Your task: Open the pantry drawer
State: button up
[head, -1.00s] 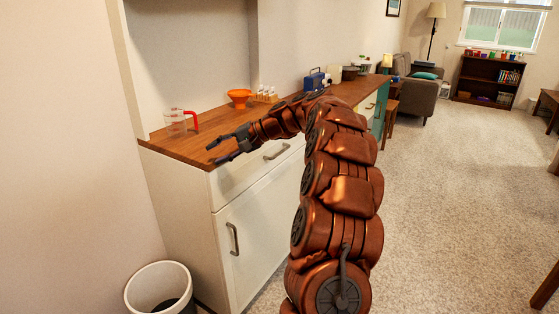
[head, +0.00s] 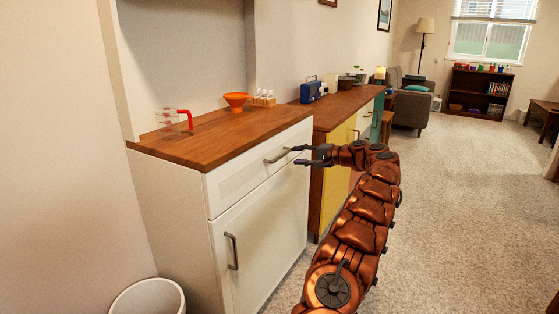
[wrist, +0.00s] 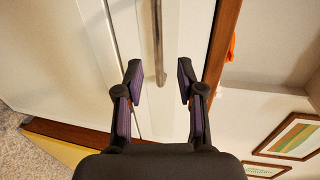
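The pantry drawer (head: 237,182) is the white front under the wooden counter, and it looks shut. Its metal bar handle (head: 278,156) runs along the middle of the front. In the wrist view the handle (wrist: 158,45) reaches down between the two fingers. My gripper (head: 297,155) is open at the right end of the handle. In the wrist view my gripper (wrist: 158,78) has a finger on each side of the handle's end, with gaps on both sides. No finger contact with the handle shows.
A cupboard door (head: 262,238) with its own handle is below the drawer. A clear measuring cup (head: 172,124) with a red handle, an orange funnel (head: 236,102) and small bottles (head: 263,98) stand on the counter. A white bin (head: 148,298) is at front left. Carpet is clear at right.

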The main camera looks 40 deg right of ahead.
aim_at(283, 154)
jog(key=shift+b+x, duration=0.4)
jog(key=shift+x, duration=3.35)
jog(key=shift+d+f, duration=0.15)
jog(key=shift+d, duration=0.05)
grip_shut()
